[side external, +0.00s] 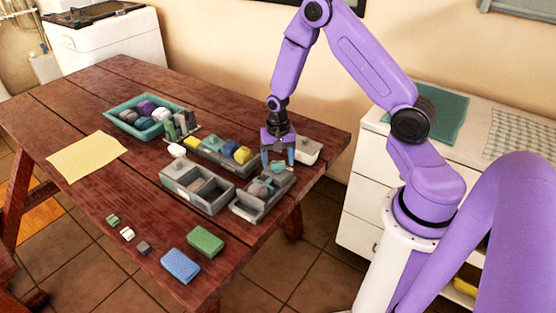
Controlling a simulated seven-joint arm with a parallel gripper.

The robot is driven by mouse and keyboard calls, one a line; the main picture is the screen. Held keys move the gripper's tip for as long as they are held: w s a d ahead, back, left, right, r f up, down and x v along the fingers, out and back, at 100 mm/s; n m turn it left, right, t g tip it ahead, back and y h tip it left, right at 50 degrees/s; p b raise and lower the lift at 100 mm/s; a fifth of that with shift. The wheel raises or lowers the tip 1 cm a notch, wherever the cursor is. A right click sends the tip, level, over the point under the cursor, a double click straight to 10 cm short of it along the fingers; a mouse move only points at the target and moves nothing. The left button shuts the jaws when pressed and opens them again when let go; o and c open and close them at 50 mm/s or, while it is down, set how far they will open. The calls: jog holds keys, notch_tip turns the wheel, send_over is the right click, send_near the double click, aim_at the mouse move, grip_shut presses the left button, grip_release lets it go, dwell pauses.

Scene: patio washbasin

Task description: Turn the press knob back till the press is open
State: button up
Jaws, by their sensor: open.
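My gripper (277,163) points down over the right part of the wooden table, its fingers apart. A small teal piece (278,168), perhaps the press knob, shows between or just behind the fingertips; I cannot tell if they touch it. Below it is a grey, long, low device (248,211), which looks like the press, with a rounded grey lump (259,190) in it. The fingers and the small size hide how far the press is open.
A grey divided box (213,207) stands close on the left. Behind are a grey tray (211,156) with coloured lumps and a white-grey box (307,152). A teal basin (118,103) holds balls. Green (206,241) and blue (180,265) sponges lie in front.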

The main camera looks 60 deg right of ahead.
jog(key=shift+f, duration=0.3)
jog(key=c, duration=1.1)
jog(key=shift+o, duration=0.2)
